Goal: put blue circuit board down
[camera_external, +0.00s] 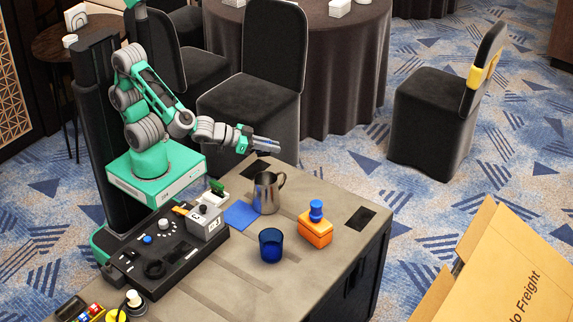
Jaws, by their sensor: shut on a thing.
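My gripper (268,144) is stretched out to the right above the back of the grey table (222,285), level and clear of its surface. It is shut on the blue circuit board (267,140), of which only a thin blue sliver shows between the fingers. The board's shape and tilt are too small to tell.
A dark blue cup (270,246) and an orange box (315,230) with a blue knob-like piece on top stand on the table. A black panel (163,250) with several parts fills its left side. A black chair (262,75) stands behind. The table's front middle is clear.

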